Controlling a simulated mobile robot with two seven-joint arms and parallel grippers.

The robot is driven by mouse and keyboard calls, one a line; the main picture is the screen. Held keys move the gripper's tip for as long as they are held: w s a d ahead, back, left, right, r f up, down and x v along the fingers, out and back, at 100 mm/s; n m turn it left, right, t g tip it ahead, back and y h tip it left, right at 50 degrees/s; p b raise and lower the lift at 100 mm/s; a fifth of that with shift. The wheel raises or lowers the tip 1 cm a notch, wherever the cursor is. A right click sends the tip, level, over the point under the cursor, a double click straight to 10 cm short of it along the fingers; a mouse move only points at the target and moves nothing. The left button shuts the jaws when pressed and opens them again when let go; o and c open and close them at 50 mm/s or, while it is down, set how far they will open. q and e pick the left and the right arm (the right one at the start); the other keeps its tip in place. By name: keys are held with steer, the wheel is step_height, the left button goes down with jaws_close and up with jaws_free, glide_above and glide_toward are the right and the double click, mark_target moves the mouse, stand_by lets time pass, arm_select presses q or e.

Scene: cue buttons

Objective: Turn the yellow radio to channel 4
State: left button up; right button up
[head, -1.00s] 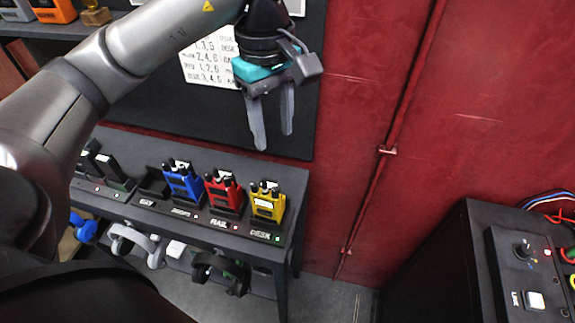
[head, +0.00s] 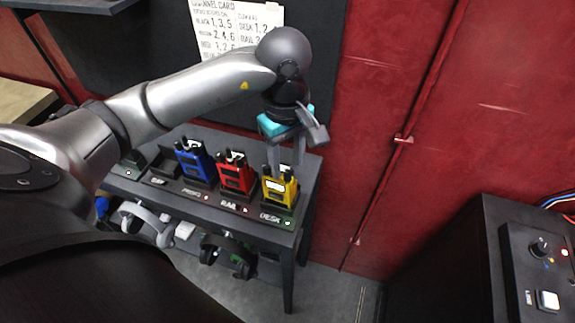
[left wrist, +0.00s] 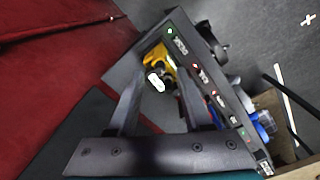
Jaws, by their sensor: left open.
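The yellow radio (head: 279,190) stands upright in the slot marked DESK at the right end of the rack, with a pale display on its front. My left gripper (head: 286,160) is open, pointing down just above and behind the radio's top in the head view. In the left wrist view the yellow radio (left wrist: 170,68) shows between the two open fingers (left wrist: 158,75), with its pale display visible. I cannot tell whether the fingers touch it. The radio's knobs are partly hidden by the fingers, and the channel number is too small to read. My right gripper is out of view.
A red radio (head: 235,175) and a blue radio (head: 194,163) stand left of the yellow one on the dark rack (head: 312,172). Headsets (head: 228,250) hang below. A channel card (head: 222,28) is on the wall behind. A control box (head: 515,240) stands at right.

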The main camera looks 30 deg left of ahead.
mark_target(288, 175)
arm_select(q)
steer(key=shift+f, duration=1.1)
jaws_close()
